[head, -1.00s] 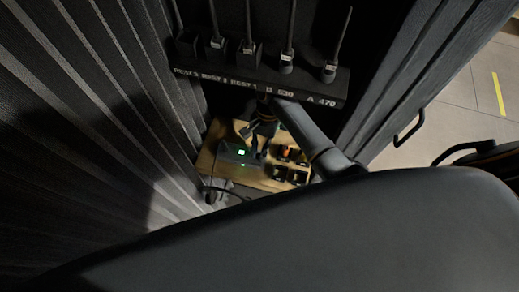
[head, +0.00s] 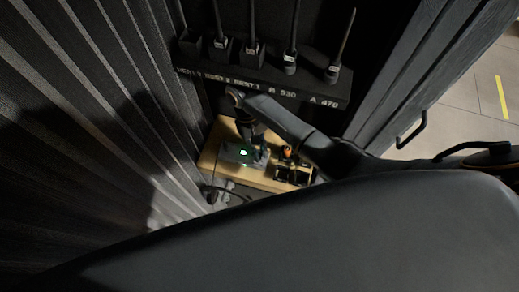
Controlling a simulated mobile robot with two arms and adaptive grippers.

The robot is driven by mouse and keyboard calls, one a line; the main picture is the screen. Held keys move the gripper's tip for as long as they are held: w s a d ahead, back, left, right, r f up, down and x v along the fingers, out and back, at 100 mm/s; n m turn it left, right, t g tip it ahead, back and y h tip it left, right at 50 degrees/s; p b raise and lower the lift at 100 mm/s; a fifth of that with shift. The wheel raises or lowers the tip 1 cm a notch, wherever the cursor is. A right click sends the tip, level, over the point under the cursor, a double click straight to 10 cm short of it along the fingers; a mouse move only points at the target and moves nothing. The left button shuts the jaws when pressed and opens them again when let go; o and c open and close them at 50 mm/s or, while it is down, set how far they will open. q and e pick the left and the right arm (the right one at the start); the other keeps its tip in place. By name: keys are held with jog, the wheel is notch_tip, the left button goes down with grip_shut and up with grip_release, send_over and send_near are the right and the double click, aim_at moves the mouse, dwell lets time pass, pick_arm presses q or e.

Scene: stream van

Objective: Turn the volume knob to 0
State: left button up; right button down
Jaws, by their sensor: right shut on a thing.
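A small grey device with a lit green display (head: 242,153) sits on a wooden board low in the middle of the head view. My right gripper (head: 260,160) reaches down from above onto the right part of this device. Its fingers are shut on the volume knob, which they and the shadow hide, so I cannot read the knob's setting. My left gripper is not in view.
The wooden board (head: 214,152) also holds a dark divided holder (head: 292,172) with orange items, close right of the gripper. A black rack (head: 320,92) with upright rods stands behind. Ribbed dark walls close in on the left, and a pale floor lies at right.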

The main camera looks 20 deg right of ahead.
jog(key=n+h, duration=0.1)
jog(key=n, duration=0.3)
jog(key=shift+a+n+t+h, duration=0.1)
jog(key=shift+n+t+h, duration=0.2)
jog(key=shift+h, duration=0.1)
jog(key=shift+s+a+n+t+h, duration=0.1)
jog(key=shift+n+t+h, duration=0.15)
jog(key=shift+n, duration=0.75)
jog(key=shift+s+n+t+h, duration=0.15)
jog(key=shift+n+t, duration=0.2)
jog(key=shift+n, duration=0.65)
jog(key=shift+w, duration=0.1)
jog(key=c, duration=1.3)
grip_release()
